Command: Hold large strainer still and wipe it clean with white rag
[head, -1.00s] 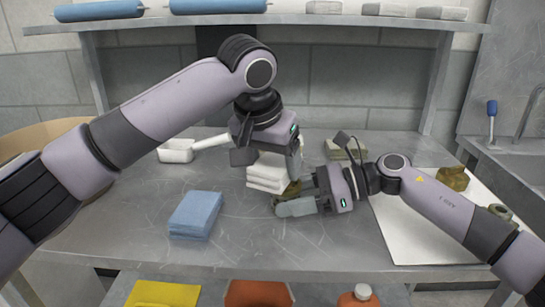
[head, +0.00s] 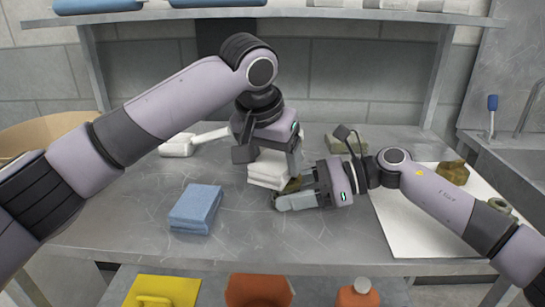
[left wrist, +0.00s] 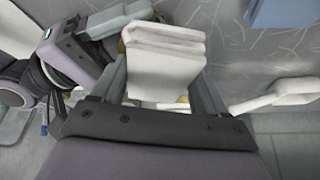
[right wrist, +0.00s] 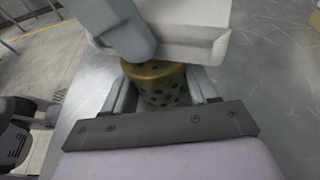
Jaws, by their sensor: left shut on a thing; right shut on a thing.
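The white rag (head: 268,170) is folded thick. My left gripper (head: 272,158) is shut on it, and the rag also shows between the fingers in the left wrist view (left wrist: 163,60). The large strainer is a brass cylinder with dark holes, seen best in the right wrist view (right wrist: 158,85). My right gripper (head: 296,193) is shut around it near the table top. In the head view only a small brass part of the strainer shows, behind my right fingers. The rag is right beside the strainer; whether they touch is hidden.
A folded blue cloth (head: 195,208) lies left of the grippers. A white handled item (head: 178,146) lies behind it. A white mat (head: 415,228) at right has a brass piece (head: 451,172) nearby. The front left table is clear.

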